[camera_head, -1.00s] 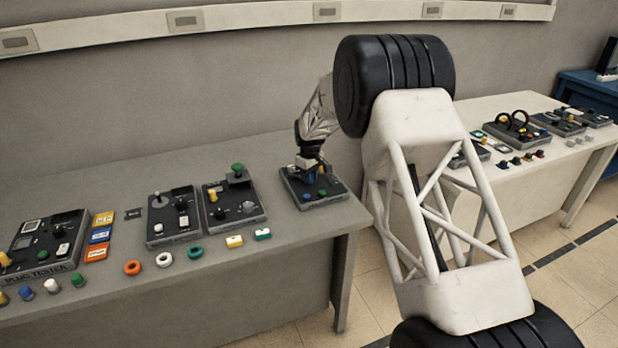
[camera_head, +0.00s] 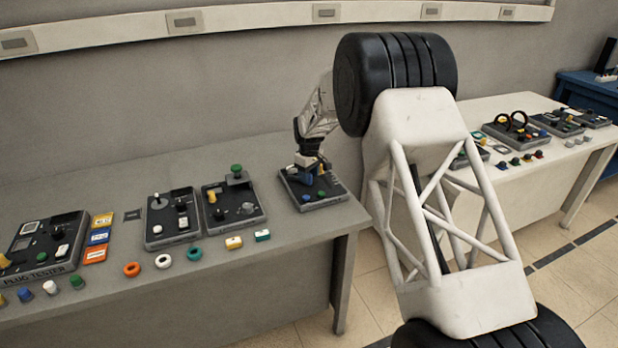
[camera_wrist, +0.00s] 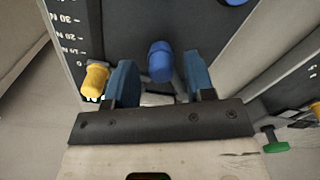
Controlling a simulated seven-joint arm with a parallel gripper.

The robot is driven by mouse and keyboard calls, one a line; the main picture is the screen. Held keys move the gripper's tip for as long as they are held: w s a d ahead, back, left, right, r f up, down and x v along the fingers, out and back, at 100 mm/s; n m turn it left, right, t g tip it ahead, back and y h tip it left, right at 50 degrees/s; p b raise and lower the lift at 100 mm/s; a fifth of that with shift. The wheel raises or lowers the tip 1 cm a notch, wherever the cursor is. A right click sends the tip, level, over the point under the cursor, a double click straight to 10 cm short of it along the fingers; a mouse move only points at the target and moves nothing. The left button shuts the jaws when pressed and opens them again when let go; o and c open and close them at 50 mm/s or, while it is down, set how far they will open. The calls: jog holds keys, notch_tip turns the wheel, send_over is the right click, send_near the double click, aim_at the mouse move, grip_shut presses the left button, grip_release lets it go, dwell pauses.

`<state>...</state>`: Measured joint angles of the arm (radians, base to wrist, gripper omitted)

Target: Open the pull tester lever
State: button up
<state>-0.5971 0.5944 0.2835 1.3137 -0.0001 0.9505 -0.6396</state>
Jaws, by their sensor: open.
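The tester panel (camera_head: 325,200) under my gripper stands at the right end of the grey bench. In the wrist view its dark face (camera_wrist: 110,30) has a printed scale in N. A blue cylindrical knob (camera_wrist: 160,62) stands between my two blue fingers, with gaps visible on both sides; it may be the lever's grip. A yellow knob (camera_wrist: 95,78) sits just left of the left finger, beside the zero mark. My gripper (camera_wrist: 160,80) is open and holds nothing. In the head view my gripper (camera_head: 311,173) is low over the panel's back half, hiding part of it.
Two control panels (camera_head: 172,222) (camera_head: 232,207) stand to the left, with several rings and small blocks in front. The plug tester (camera_head: 45,245) is at far left. A white table (camera_head: 560,160) with more devices stands at right. A green knob (camera_wrist: 275,147) shows in the wrist view.

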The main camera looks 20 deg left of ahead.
jog(key=shift+r, duration=3.3)
jog(key=shift+d, duration=0.1)
jog(key=shift+d+r, duration=0.2)
jog(key=s+d+r+m, duration=0.2)
jog(key=s+d+r, duration=0.1)
jog(key=d+r, duration=0.5)
jog(key=s+d+r+m, duration=0.1)
jog(key=s+d+r, duration=0.3)
jog(key=d, duration=0.6)
jog(key=s+d+r+m, duration=0.1)
jog(key=s+d+r, duration=0.25)
jog(key=d, duration=0.25)
jog(key=s+d+r+m+t, duration=0.1)
jog(key=s+d+r+m, duration=0.1)
jog(key=s+d+r, duration=0.3)
jog(key=s+d+r+m, duration=0.1)
jog(key=s+d+r, duration=0.15)
jog(key=d, duration=0.45)
jog(key=s+d+f+m, duration=0.1)
jog(key=s+d+m, duration=0.1)
jog(key=s+d, duration=0.5)
jog(key=s+d+f+m+t, duration=0.1)
jog(key=s+d, duration=0.6)
jog(key=s, duration=1)
jog(key=s+d+f+m, duration=0.2)
jog(key=s+d+m, duration=0.2)
jog(key=s+d, duration=0.3)
jog(key=s, duration=0.5)
jog(key=shift+s+f+t, duration=0.15)
jog(key=shift+s+t, duration=0.15)
